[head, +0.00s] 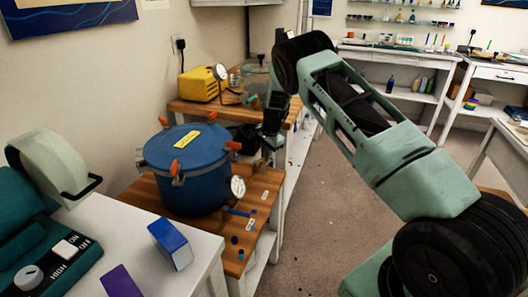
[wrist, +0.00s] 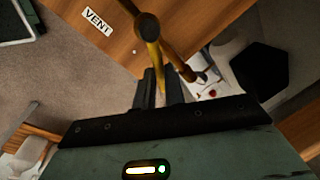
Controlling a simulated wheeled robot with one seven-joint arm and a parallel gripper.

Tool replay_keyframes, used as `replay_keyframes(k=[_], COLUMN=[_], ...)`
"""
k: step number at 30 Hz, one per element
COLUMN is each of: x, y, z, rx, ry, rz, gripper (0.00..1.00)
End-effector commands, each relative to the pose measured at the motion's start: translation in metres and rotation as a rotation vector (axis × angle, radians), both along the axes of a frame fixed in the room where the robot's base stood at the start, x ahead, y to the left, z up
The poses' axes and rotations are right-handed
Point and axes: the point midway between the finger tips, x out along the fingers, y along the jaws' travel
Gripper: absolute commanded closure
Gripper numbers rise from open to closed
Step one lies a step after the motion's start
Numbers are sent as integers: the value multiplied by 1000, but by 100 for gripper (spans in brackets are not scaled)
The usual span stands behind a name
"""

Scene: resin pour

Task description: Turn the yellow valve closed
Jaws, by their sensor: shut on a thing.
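The yellow valve (wrist: 153,52) shows in the wrist view as a dark yellow bar with a round end, over a wooden board. My gripper (wrist: 163,80) has its two dark fingers close around the bar, and it is shut on it. In the head view my gripper (head: 270,142) points down to the right of the blue pressure pot (head: 185,180), above the edge of the wooden bench. The valve is too small and too covered there to make out clearly. The turn angle of the valve cannot be read for certain.
A white label reading VENT (wrist: 97,22) lies on the board near the valve. A round gauge (head: 237,187) sits on the pot's right side. A yellow pump (head: 202,84) stands on the back bench. A blue box (head: 171,244) stands on the white table.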

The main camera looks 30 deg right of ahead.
Motion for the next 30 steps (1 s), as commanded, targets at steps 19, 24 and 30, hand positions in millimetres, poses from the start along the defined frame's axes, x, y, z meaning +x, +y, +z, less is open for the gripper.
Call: replay_keyframes(k=[19, 24, 30], x=[-19, -20, -20], y=[3, 3, 3], z=[1, 1, 1], rx=[-1, -1, 0], ry=[-1, -1, -2], rz=[-401, -430, -438], gripper=[100, 100, 100])
